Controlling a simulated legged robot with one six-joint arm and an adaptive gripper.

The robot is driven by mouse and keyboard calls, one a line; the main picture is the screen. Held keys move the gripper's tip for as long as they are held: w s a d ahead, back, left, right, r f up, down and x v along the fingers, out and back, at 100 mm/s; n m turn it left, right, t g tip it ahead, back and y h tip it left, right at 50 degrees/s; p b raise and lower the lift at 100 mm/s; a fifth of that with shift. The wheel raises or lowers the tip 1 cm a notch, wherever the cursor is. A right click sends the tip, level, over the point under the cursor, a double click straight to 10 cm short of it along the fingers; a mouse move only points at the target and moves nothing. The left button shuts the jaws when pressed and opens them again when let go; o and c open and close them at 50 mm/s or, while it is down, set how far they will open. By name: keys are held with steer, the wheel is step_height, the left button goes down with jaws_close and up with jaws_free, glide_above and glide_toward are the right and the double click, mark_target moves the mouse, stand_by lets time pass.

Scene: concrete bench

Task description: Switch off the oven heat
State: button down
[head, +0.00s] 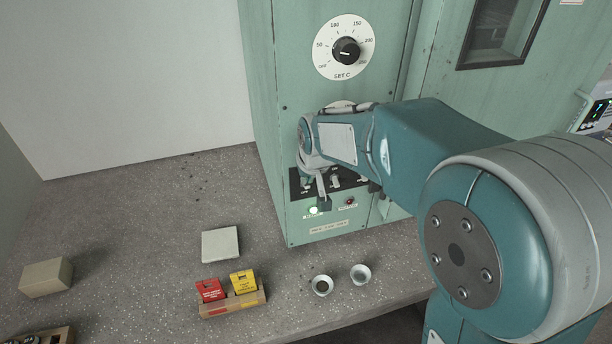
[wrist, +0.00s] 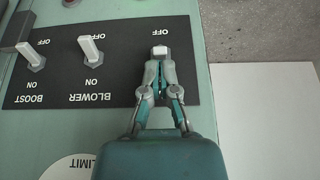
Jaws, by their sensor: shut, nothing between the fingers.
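The green oven cabinet (head: 268,120) carries a black switch panel (head: 350,178) low on its front. In the wrist view the panel (wrist: 125,85) appears upside down, with a BOOST switch (wrist: 30,55) and a BLOWER switch (wrist: 91,48). A third switch (wrist: 160,50) shows only its pale tip below an OFF mark; its base and name are hidden behind my gripper. My gripper (wrist: 161,66) is shut, its fingertips at this third switch; I cannot tell whether they touch. In the head view my gripper (head: 322,199) is in front of the panel's left part.
Below the panel are a bright white lamp (head: 313,211) and a dark red lamp (head: 350,202). A SET C dial (head: 345,50) sits above. On the bench stand red (head: 210,290) and yellow (head: 243,282) tags, two small cups (head: 322,285) and a pale block (head: 220,244).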

steer(key=shift+s+d, duration=0.1)
steer(key=shift+f+t, duration=0.1)
steer(key=shift+t, duration=0.3)
steer(key=shift+s+f+t+y, duration=0.2)
steer(key=shift+s+t+y, duration=0.1)
steer(key=shift+t, duration=0.3)
steer(key=shift+s+f+t, duration=0.1)
steer(key=shift+f+t, duration=0.05)
steer(key=shift+t, duration=0.15)
steer(key=shift+s+f, duration=0.2)
steer(key=shift+f, duration=0.1)
steer(key=shift+r, duration=0.15)
steer(key=shift+r, duration=0.7)
